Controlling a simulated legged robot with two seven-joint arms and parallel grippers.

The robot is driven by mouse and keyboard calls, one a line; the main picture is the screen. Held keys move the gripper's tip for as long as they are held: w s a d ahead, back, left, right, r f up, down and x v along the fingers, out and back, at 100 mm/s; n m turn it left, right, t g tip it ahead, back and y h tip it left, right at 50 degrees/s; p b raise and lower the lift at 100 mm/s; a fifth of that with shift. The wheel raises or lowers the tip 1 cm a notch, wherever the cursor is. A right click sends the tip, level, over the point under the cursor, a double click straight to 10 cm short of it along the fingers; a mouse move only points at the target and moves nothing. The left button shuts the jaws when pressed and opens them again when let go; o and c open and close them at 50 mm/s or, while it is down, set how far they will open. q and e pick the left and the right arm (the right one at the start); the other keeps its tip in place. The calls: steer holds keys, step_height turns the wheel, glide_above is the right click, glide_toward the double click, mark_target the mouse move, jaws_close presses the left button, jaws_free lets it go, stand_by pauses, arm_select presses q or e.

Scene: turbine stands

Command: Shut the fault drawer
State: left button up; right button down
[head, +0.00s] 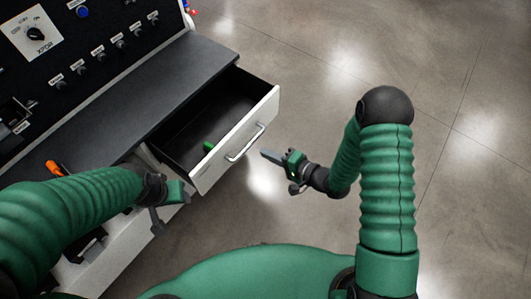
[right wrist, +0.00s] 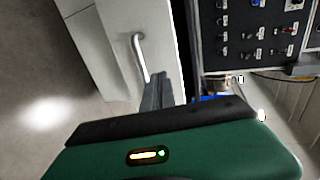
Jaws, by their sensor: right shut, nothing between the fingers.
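The fault drawer (head: 214,167) stands pulled out from under the dark worktop, its white front and metal handle (head: 246,143) facing right. A small green object (head: 209,146) lies inside. In the right wrist view the handle (right wrist: 140,58) shows on the pale drawer front (right wrist: 160,30). My right gripper (head: 266,155) is shut and empty, just right of the handle in the head view; its fingers also show below the handle in the right wrist view (right wrist: 157,88). Whether it touches the front cannot be told. My left gripper (head: 157,222) is near the drawer's near corner; its jaws are unclear.
The control panel (head: 85,45) with knobs and switches rises behind the worktop (head: 180,75). An orange item (head: 55,168) lies at the left, beside my left arm. The concrete floor (head: 330,50) right of the drawer is clear apart from my right arm.

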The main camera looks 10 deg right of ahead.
mark_target(236, 137)
steer(key=x, duration=0.3)
steer(key=b+x, duration=0.1)
steer(key=x, duration=0.6)
steer(key=shift+w+a+r, duration=0.1)
steer(key=shift+w+r, duration=0.05)
steer(key=shift+r, duration=0.1)
arm_select(q)
steer(key=shift+x, duration=0.85)
arm_select(e)
steer(key=shift+w+a, duration=0.3)
steer(key=shift+w, duration=0.05)
arm_select(q)
steer(key=shift+s, duration=0.15)
arm_select(e)
steer(key=shift+w+a, duration=0.1)
